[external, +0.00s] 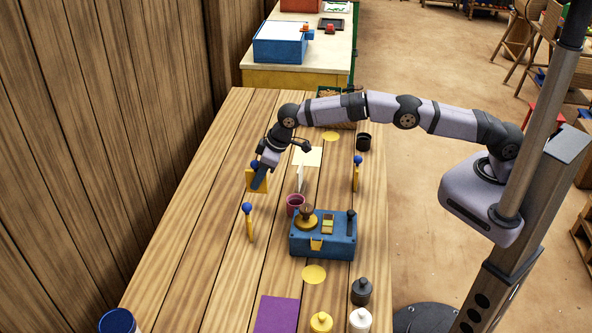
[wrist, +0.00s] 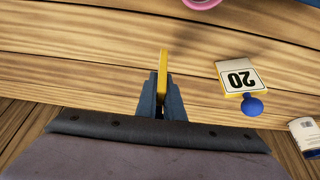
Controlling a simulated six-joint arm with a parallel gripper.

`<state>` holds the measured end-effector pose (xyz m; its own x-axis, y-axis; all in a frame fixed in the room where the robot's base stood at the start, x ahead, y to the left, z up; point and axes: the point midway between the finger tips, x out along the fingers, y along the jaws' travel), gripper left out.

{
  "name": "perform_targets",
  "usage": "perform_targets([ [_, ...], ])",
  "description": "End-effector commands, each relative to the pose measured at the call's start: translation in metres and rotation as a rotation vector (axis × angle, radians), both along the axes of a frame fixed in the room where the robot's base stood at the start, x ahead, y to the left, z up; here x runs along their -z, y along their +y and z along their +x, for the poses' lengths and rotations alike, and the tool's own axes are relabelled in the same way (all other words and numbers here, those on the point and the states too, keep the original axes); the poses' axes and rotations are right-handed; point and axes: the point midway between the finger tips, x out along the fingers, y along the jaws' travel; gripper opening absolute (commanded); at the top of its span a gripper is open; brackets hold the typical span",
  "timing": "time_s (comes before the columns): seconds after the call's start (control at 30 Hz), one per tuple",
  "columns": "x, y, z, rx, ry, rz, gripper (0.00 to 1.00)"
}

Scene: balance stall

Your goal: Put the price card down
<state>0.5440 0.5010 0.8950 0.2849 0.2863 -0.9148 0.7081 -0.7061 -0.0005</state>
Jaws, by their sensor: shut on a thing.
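My gripper (external: 260,181) is shut on a yellow price card (external: 249,181), low over the left part of the plank table. One blue finger lies across the card's face in the external view, with a blue knob by its top edge. In the wrist view the card (wrist: 163,65) shows edge-on between the fingertips (wrist: 161,106); its printed face is hidden. I cannot tell whether its lower edge touches the wood.
Blue-knobbed cards (external: 249,226) (external: 356,178) stand nearby. A maroon cup (external: 295,203) and a blue scale box (external: 322,245) are to the right and front. A thin white upright panel (external: 300,178) stands right of my gripper. Bare planks (external: 200,225) lie to the left.

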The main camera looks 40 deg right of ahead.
Motion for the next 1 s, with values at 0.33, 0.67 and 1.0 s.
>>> perform_targets([
  [0.33, 0.022, -0.001, -0.001, 0.000, 0.003, -0.003, 0.00],
  [0.67, 0.038, 0.000, 0.000, 0.000, -0.001, 0.001, 0.00],
  [1.0, 0.042, 0.000, 0.000, 0.000, 0.000, 0.000, 0.22],
])
